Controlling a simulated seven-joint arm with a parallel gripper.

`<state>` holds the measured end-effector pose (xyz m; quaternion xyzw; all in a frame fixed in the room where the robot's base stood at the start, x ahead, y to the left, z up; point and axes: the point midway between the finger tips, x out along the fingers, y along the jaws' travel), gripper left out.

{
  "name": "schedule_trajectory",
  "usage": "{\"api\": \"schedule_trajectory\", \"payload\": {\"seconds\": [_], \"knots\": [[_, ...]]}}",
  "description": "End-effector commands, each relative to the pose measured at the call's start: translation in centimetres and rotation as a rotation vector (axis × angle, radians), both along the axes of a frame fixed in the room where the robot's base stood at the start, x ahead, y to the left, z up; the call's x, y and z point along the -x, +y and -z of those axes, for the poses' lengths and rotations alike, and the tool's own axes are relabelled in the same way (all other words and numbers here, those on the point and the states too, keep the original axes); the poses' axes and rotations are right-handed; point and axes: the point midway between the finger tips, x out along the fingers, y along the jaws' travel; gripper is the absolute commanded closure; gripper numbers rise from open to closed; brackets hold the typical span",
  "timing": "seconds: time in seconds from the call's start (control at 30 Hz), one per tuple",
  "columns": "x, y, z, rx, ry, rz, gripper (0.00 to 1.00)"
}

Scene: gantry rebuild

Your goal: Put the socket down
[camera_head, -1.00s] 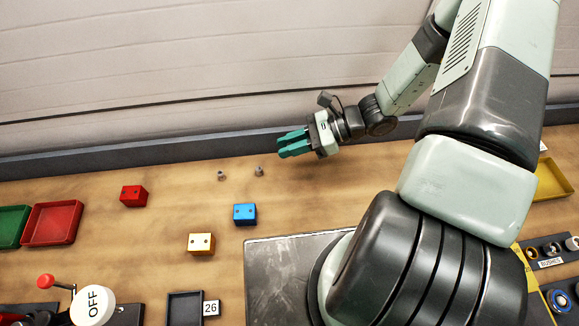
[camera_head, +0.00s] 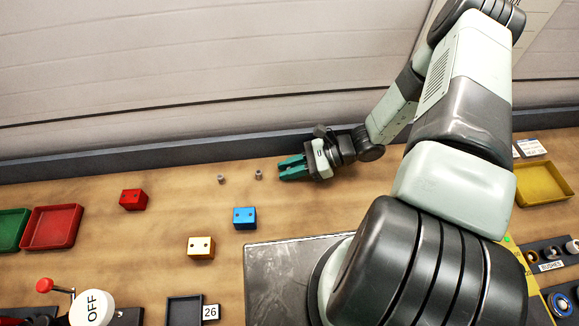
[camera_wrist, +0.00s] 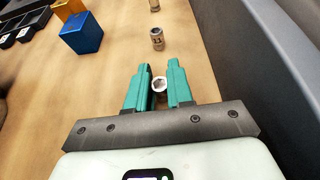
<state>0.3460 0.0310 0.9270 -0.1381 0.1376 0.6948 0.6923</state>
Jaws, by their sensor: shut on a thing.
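My gripper (camera_head: 291,168) is low over the back part of the wooden bench, pointing left, with teal fingers. In the wrist view my gripper (camera_wrist: 158,77) is shut on a small grey socket (camera_wrist: 159,84), whose round end shows between the fingers. The head view hides this held socket; whether it touches the bench cannot be told. Two other small grey cylindrical pieces stand ahead of the fingertips: the nearer one (camera_head: 258,175) and the farther one (camera_head: 221,179). The wrist view also shows the nearer one (camera_wrist: 157,40) and the farther one (camera_wrist: 154,6).
A blue block (camera_head: 244,218), a yellow block (camera_head: 201,247) and a red block (camera_head: 133,199) stand on the bench. Red (camera_head: 52,228) and green trays are at the left, a yellow tray (camera_head: 542,184) at the right. The dark back edge (camera_head: 180,162) runs behind my gripper.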

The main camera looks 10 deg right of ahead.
Motion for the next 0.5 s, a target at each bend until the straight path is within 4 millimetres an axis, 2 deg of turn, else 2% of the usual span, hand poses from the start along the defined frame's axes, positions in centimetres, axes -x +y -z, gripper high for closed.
{"api": "schedule_trajectory", "payload": {"seconds": [0.03,0.17,0.5], "knots": [[0.01,-0.01,0.04,0.000,0.000,0.000,0.74],[0.01,-0.01,0.03,0.000,0.000,0.000,0.54],[-0.01,-0.02,-0.28,0.000,-0.001,0.000,0.53]]}}
